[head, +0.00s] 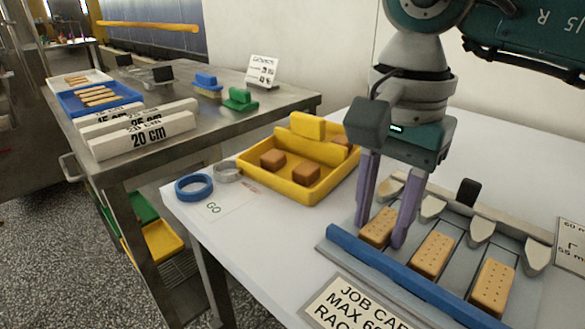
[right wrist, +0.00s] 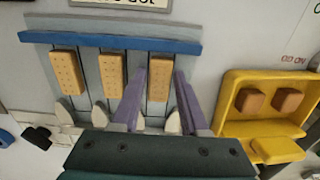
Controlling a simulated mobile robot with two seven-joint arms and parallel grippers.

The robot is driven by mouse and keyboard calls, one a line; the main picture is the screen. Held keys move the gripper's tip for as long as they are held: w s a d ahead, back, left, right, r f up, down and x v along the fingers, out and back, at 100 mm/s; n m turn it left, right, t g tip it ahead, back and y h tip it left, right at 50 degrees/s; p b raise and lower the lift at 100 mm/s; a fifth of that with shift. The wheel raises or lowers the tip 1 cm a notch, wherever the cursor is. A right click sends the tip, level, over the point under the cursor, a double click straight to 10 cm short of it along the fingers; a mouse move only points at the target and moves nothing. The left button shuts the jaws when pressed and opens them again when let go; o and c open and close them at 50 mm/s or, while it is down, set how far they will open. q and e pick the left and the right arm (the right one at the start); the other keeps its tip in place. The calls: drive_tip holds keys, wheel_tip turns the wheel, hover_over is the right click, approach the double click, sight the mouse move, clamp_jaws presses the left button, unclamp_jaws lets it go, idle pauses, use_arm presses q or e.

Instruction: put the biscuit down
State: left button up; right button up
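My right gripper (head: 382,235) points down at the rack with purple fingers, one on each side of the leftmost biscuit (head: 378,228). The right wrist view also shows this biscuit (right wrist: 160,80) between the fingertips (right wrist: 166,68), with a narrow gap beside the right finger, so the gripper looks slightly open. The biscuit lies flat in its lane, level with the middle biscuit (head: 432,255) and the right biscuit (head: 492,287). The grey rack has a blue bar (head: 400,275) along its front. My left gripper is not in view.
A yellow tray (head: 310,190) with brown blocks stands left of the rack. Pale pointed pieces (head: 482,232) line the rack's back. A blue ring (head: 194,187) lies near the white table's left corner. A steel table (head: 215,125) holds trays and length blocks.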

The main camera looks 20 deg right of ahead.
sight(380, 226)
drive_tip(key=shift+o, duration=1.3)
drive_tip(key=shift+r, duration=0.15)
wheel_tip(380, 226, up, 12)
drive_tip(key=shift+p, duration=0.4)
